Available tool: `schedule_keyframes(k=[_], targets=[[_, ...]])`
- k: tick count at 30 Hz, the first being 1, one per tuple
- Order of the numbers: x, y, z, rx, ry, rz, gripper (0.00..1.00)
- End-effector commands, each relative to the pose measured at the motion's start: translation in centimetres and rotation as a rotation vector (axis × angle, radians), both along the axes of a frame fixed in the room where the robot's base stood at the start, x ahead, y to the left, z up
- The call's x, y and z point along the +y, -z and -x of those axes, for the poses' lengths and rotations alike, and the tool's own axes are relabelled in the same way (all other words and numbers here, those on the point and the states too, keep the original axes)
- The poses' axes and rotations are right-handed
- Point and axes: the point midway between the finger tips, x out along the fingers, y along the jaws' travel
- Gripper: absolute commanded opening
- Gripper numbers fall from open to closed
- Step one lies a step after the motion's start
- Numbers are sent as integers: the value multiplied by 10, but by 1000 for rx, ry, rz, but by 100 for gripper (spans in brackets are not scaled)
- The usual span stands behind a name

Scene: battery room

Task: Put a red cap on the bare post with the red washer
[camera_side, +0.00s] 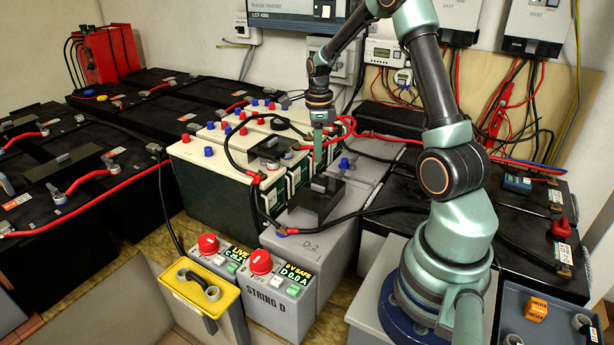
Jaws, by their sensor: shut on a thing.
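My gripper (318,150) points down above the batteries in the middle, behind the black box on the grey D-2 battery (312,240). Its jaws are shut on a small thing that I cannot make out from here. Red caps show on the white-topped batteries, one at the left corner (185,138). Another red cap (560,229) is on a black battery at the right. A small red spot (257,179) lies at a cable end on the near white-topped battery; I cannot tell whether it is a washer or a cap. No bare post with a red washer can be made out clearly.
Black and red cables cross near my gripper. Black batteries (105,160) fill the left. A grey tray (553,300) with an orange block is at lower right.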

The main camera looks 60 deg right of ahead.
Motion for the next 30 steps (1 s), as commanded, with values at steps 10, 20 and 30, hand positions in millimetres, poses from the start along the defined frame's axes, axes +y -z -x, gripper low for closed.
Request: schedule_keyframes(k=[10,20,30], targets=[[-61,48,9,1,305,0,0],[-64,66,10,2,324,-1,0],[-64,92,10,1,322,0,0]])
